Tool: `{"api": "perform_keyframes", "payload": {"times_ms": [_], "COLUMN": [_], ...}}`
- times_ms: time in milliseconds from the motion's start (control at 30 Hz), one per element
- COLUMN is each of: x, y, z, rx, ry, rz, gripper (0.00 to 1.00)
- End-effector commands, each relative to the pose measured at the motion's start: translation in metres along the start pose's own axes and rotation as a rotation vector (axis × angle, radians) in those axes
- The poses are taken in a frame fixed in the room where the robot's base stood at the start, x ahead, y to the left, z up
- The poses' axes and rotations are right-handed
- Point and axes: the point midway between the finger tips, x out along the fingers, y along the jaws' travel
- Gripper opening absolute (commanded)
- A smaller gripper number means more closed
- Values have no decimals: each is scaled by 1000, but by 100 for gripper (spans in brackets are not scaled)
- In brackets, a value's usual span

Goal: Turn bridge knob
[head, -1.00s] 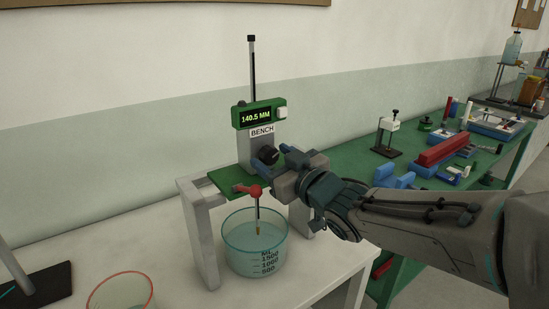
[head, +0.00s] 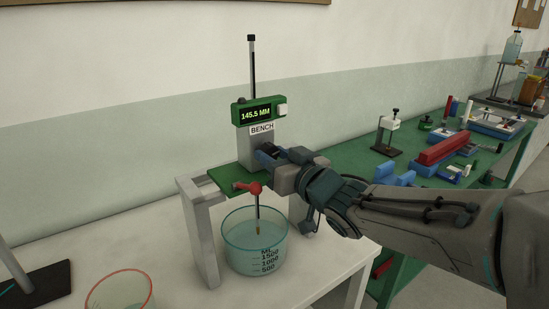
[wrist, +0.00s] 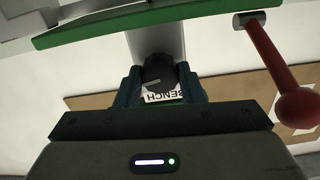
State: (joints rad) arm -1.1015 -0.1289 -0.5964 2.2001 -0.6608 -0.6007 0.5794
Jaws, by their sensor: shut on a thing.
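The bridge carries a green display box (head: 258,111) reading 145.5 MM, above a grey block with a BENCH label (head: 262,129). The black bridge knob (wrist: 158,73) sits between my fingers in the wrist view. My gripper (wrist: 160,88) is shut on the knob, with a blue finger on each side. In the head view my gripper (head: 268,153) reaches the block from the right and hides most of the knob. A red-balled lever (head: 254,188) is below on the green plate (head: 225,177). A thin rod hangs down over the beaker (head: 255,246).
A white bridge stand (head: 205,240) straddles the clear beaker on the white table. A red-rimmed beaker (head: 120,290) is at the front left. A green bench (head: 400,165) with several instruments runs along the right.

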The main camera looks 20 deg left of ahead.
Motion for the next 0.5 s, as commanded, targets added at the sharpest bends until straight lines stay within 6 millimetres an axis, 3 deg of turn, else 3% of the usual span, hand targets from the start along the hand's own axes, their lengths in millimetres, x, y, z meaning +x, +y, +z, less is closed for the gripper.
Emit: {"api": "perform_keyframes", "payload": {"times_ms": [200,500], "x": [0,0], "y": [1,0], "z": [0,0], "rx": [124,142], "ry": [0,0], "rz": [2,0], "gripper": [12,12]}}
